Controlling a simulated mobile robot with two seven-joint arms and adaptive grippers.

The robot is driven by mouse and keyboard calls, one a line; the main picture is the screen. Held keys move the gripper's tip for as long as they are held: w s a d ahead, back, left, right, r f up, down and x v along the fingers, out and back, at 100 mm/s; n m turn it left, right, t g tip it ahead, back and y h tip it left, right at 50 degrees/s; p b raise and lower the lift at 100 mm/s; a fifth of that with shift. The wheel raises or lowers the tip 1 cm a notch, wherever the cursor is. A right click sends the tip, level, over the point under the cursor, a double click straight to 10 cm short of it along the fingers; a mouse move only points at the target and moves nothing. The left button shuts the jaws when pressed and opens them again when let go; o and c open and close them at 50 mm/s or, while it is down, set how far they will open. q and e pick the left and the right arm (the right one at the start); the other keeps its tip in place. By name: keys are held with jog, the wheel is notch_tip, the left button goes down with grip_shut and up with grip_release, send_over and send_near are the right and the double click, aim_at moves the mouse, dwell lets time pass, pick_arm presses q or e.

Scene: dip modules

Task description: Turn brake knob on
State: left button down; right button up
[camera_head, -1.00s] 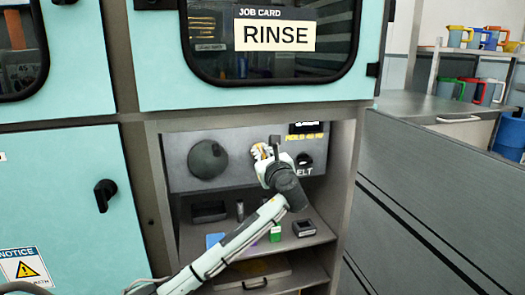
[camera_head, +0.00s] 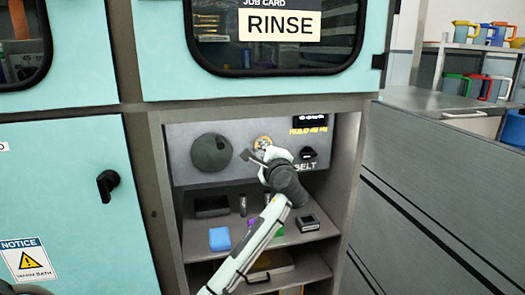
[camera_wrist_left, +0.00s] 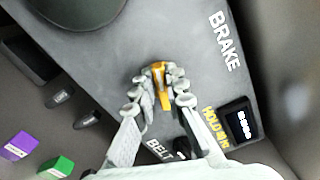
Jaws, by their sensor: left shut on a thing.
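The brake knob is orange (camera_head: 264,141) and sits on the grey panel (camera_head: 180,172) in the recess under the RINSE door. In the left wrist view the orange knob (camera_wrist_left: 160,76) stands between the two fingers, below the word BRAKE. My left gripper (camera_head: 264,148) is shut on it; the fingers (camera_wrist_left: 160,90) press in from both sides. The wrist and fingers hide part of the knob and its label in the head view. My right gripper is in neither view.
A large dark round dial (camera_head: 211,154) is left of the knob. The dark BELT knob (camera_head: 307,153) and a small display (camera_head: 310,120) with yellow HOLD text are close on the right. The shelf below holds a blue block (camera_head: 220,239) and small parts. Side walls frame the recess.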

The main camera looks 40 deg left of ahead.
pick_arm(q)
jog(key=shift+f+n+b, duration=0.2)
jog(key=shift+n+b, duration=0.2)
jog(key=shift+n, duration=0.6)
jog(key=shift+f+n+b, duration=0.15)
jog(key=shift+n+b, duration=0.25)
jog(key=shift+n, duration=0.6)
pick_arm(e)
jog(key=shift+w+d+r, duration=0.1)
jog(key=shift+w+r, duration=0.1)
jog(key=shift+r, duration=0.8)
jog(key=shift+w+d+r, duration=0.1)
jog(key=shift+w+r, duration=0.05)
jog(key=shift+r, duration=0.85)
pick_arm(q)
jog(key=c, duration=1.6)
grip_release()
jog(key=shift+o, duration=0.2)
jog(key=shift+r, duration=0.1)
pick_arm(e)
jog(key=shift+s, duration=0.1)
pick_arm(q)
jog(key=v, duration=1.2)
